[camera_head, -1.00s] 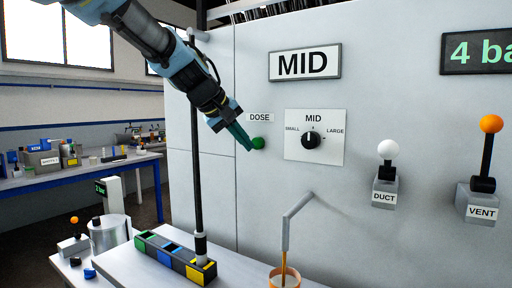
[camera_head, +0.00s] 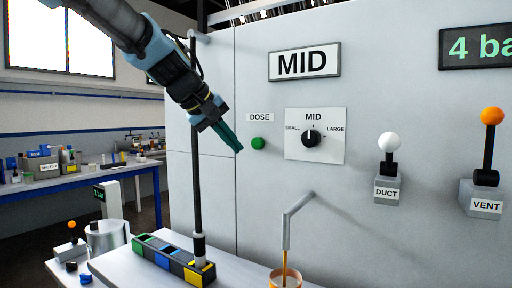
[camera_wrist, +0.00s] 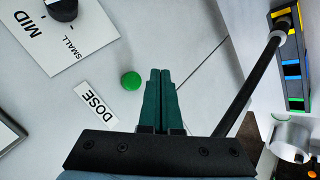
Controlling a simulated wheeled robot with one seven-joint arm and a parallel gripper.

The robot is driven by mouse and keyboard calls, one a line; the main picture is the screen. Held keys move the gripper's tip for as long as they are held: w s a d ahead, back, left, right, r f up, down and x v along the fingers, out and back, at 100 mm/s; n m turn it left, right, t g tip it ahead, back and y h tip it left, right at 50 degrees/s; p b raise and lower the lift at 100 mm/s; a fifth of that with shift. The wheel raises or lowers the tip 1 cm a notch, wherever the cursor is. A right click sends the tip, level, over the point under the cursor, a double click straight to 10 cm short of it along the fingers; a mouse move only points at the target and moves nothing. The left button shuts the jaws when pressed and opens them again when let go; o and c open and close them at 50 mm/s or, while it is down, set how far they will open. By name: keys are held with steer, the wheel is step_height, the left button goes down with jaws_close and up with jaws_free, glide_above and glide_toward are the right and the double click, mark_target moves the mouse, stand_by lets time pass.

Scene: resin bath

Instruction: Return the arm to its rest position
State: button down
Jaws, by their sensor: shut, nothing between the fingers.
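My gripper (camera_head: 239,149) is shut and empty, its green fingers together. It is held in the air in front of the grey panel, just left of the green DOSE button (camera_head: 257,144) and apart from it. In the wrist view my gripper (camera_wrist: 160,72) points at the panel, with the green button (camera_wrist: 131,81) to the left of the fingertips. My arm comes in from the upper left.
A black pole (camera_head: 196,150) stands close behind my gripper. Below are a spout (camera_head: 288,225) pouring amber liquid into a cup (camera_head: 285,278) and a block with coloured slots (camera_head: 172,258). A dial (camera_head: 311,138), DUCT lever (camera_head: 389,165) and VENT lever (camera_head: 487,150) are on the right.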

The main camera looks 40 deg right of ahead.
stand_by(0.7)
steer(key=w+a+f+n+t+y, duration=0.1)
steer(key=w+a+f+y, duration=0.1)
steer(key=w+a+f, duration=0.45)
steer(key=w+a+f+n+t+y, duration=0.1)
steer(key=a+f, duration=0.3)
steer(key=a, duration=0.5)
steer(key=w+a+f+n+y, duration=0.1)
steer(key=w+a+f+y, duration=0.1)
steer(key=w+a+f, duration=0.35)
steer(key=s+a+f+y, duration=0.1)
steer(key=s+a+f, duration=0.2)
steer(key=a, duration=0.5)
steer(key=s+a+f+y, duration=0.1)
steer(key=s+a+f, duration=0.2)
steer(key=a, duration=0.6)
steer(key=s+a+f+n+y, duration=0.1)
steer(key=s+a+f, duration=0.2)
steer(key=a+f, duration=0.4)
steer(key=shift+a+g+y, duration=0.4)
steer(key=shift+a, duration=0.55)
